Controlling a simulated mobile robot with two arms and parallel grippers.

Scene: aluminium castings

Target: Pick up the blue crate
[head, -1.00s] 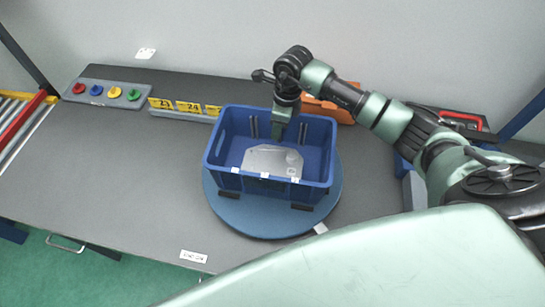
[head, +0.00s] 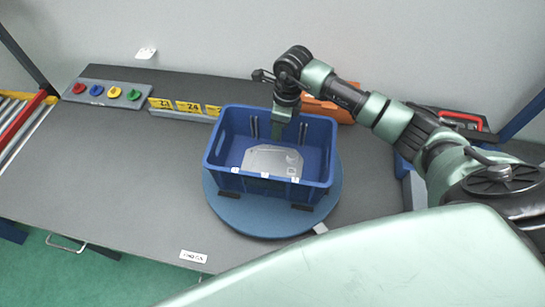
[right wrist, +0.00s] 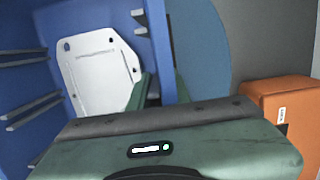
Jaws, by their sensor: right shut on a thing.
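The blue crate (head: 225,150) stands on a round blue turntable (head: 235,215) on the grey table. A flat light-grey casting (head: 272,160) lies inside it. In the right wrist view the crate (right wrist: 95,18) fills the left side, with the casting (right wrist: 97,75) in it. My right gripper (head: 281,128) reaches down at the crate's back wall and is shut on it; the fingertips are partly hidden. My left gripper is not in view.
A panel with coloured knobs (head: 105,94) and yellow number plates (head: 188,107) lie left of the crate. An orange box (right wrist: 283,98) is behind it, and a red-handled case (head: 460,117) is at the right. The table's left front is clear.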

